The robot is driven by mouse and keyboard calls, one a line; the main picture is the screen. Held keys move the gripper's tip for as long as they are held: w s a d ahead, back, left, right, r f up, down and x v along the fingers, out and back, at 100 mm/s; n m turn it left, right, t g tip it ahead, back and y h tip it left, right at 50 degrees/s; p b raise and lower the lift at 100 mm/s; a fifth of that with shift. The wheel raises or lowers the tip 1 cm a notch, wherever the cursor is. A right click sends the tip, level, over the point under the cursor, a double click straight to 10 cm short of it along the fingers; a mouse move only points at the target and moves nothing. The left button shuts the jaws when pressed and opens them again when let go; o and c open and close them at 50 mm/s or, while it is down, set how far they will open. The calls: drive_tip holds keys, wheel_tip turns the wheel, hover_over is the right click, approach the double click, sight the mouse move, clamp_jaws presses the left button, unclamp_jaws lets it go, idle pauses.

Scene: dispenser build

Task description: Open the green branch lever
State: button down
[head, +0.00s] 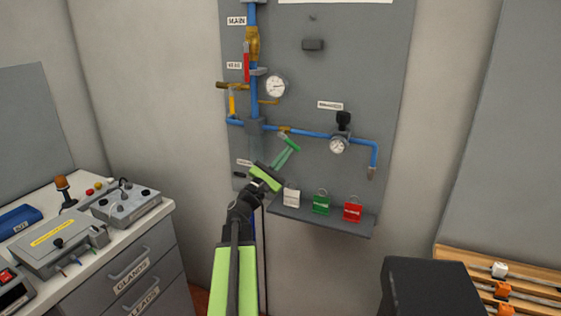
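The green branch lever (290,141) shows on the grey wall panel, just below the blue horizontal branch pipe (308,133). It lies slanted, running down to the right from near a brass fitting (285,129). My gripper (284,154) reaches up to it from below. Its pale green fingers end at or just in front of the lever. I cannot tell whether they touch it, or whether they are open or shut. The fingers hide part of the panel behind them and perhaps the lever's lower side.
A red lever (246,68) and a yellow lever (232,103) sit on the pipes at upper left, near a gauge (276,86). A second gauge (338,145) is to the right. Below, white, green (321,204) and red (353,212) padlock-like tags stand on a shelf (300,215).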

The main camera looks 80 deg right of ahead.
drive_tip(key=shift+s+a+r+n+p, duration=0.15)
drive_tip(key=shift+s+r+p, duration=0.45)
drive_tip(key=shift+s+a+r+n+p, duration=0.15)
drive_tip(key=shift+s+r+p, duration=0.45)
drive_tip(key=shift+r, duration=0.1)
